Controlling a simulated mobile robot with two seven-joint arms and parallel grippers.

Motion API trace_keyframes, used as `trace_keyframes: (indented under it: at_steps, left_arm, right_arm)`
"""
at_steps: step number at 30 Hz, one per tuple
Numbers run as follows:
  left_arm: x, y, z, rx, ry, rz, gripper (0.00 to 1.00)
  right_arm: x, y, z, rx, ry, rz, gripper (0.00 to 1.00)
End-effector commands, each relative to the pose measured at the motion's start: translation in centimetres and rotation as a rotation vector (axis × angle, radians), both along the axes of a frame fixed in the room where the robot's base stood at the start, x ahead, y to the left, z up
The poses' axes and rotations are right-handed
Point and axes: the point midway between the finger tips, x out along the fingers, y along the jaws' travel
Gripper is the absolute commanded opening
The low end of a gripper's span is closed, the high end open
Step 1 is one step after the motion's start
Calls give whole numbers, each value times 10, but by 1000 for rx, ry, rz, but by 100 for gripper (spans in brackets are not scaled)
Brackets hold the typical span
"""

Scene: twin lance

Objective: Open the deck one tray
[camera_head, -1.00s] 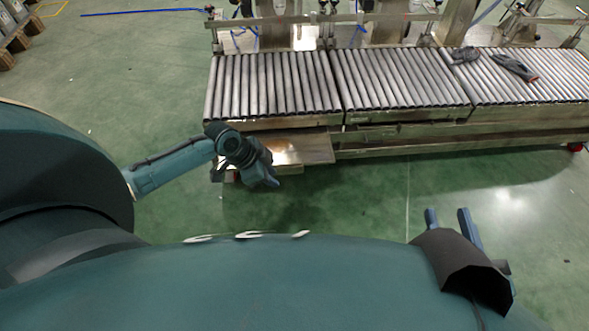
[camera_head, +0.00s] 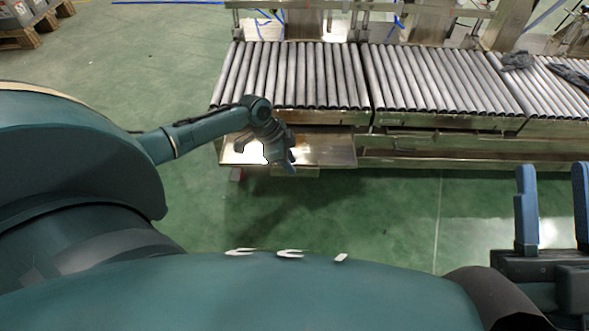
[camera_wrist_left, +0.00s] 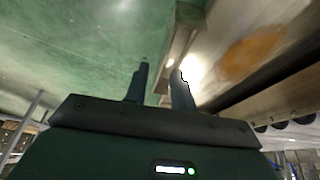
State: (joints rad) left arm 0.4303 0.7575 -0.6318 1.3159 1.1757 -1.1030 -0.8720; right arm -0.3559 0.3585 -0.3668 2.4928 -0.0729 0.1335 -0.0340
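The deck one tray (camera_head: 330,150) is a flat, shiny metal tray low under the left section of the roller conveyor. It juts out past the conveyor's front. My left gripper (camera_head: 290,158) is at the tray's front edge and hides part of it. In the left wrist view my left gripper (camera_wrist_left: 161,75) has its fingers apart, one over the floor and one over the tray's side. The tray's front lip (camera_wrist_left: 176,50) runs between them; I cannot tell whether they touch it. My right gripper (camera_head: 553,180) is open and empty at the right, away from the tray.
The roller conveyor (camera_head: 300,75) runs across the back in several sections. Dark gloves (camera_head: 518,61) lie on its right part. Pallets (camera_head: 35,28) stand at the far left. The green floor (camera_head: 330,215) in front of the conveyor is clear.

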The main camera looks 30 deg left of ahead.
Motion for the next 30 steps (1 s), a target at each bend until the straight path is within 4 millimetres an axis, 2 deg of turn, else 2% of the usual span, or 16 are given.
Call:
trace_keyframes:
  at_steps: [1, 6, 18, 27, 30]
  left_arm:
    - [2, -3, -13, 0, 0, -1, 25]
    - [6, -9, -28, 0, -2, 0, 25]
    - [8, -12, -33, 1, -1, -1, 25]
    - [7, -12, -33, 1, -1, -1, 1]
    - [7, -11, -33, 1, -1, -1, 0]
  right_arm:
    - [-1, -1, 2, -5, -50, 1, 36]
    - [-5, -2, 16, -17, -158, 1, 36]
    - [-7, -2, 23, -20, -199, 2, 36]
    - [-7, -2, 23, -19, -200, 1, 36]
    - [-7, -2, 23, -19, -200, 1, 36]
